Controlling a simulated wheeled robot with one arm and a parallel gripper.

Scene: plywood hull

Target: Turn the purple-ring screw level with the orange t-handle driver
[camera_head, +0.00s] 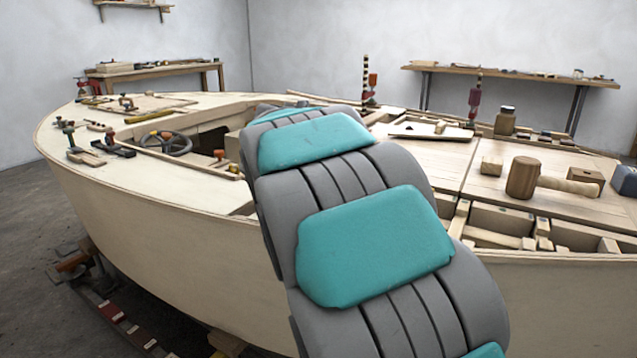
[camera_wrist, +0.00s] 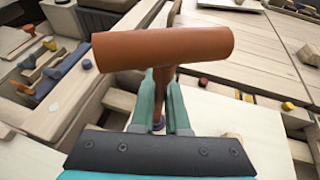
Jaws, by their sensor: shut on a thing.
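The orange t-handle driver (camera_wrist: 162,50) fills the upper middle of the wrist view, its crossbar lying nearly level across the picture. Its stem runs down between the two teal fingers of my gripper (camera_wrist: 161,86), which are shut on it. A small purple patch (camera_wrist: 158,126) shows between the fingers near the dark palm plate; I cannot tell whether it is the purple-ring screw. The driver's tip is hidden. In the head view, my arm covers the middle, and neither gripper nor driver shows.
The pale wooden hull (camera_head: 150,215) spans the head view. A mallet (camera_head: 522,178) and a brown jar (camera_head: 505,120) stand on its right deck. In the wrist view, open framed bays lie left, with a blue tool (camera_wrist: 62,72), and small blue and yellow studs show around.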

